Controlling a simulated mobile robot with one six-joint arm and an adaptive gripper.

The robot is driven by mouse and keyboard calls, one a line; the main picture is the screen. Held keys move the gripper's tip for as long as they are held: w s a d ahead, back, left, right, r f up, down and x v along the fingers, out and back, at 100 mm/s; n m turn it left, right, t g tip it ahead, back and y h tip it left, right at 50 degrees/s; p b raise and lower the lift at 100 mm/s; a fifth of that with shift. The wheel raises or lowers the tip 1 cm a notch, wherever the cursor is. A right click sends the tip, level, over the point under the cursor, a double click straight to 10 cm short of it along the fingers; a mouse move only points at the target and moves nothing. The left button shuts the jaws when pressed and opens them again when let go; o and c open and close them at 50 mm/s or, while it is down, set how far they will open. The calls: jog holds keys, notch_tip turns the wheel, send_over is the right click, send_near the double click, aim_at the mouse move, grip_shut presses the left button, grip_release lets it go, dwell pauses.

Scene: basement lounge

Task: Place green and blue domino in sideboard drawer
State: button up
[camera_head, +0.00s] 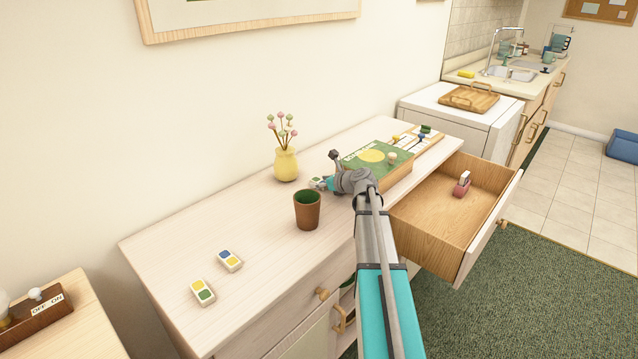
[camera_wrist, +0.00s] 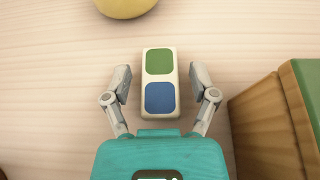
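The green and blue domino (camera_wrist: 158,82) lies flat on the sideboard top, green half away from my gripper and blue half nearer. In the head view it is partly hidden behind my gripper (camera_head: 328,182). In the wrist view my gripper (camera_wrist: 158,98) is open, with one finger on each side of the domino and a gap on both sides. The sideboard drawer (camera_head: 430,232) at the right is pulled open, with a small red and white object (camera_head: 462,185) inside. The sideboard (camera_head: 165,245) is pale wood.
A yellow vase (camera_head: 286,165) stands behind my gripper and a brown cup (camera_head: 307,211) in front. A green box (camera_head: 378,158) stands right beside it. Two other dominoes, yellow-green (camera_head: 203,292) and blue-yellow (camera_head: 229,260), lie at the left. The drawer floor is mostly clear.

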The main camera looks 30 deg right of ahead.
jog(key=shift+r, duration=0.1)
dwell(0.3)
jog(key=shift+r, duration=0.1)
jog(key=p+v, duration=0.5)
jog(key=v, duration=0.7)
jog(key=shift+r, duration=0.1)
dwell(0.4)
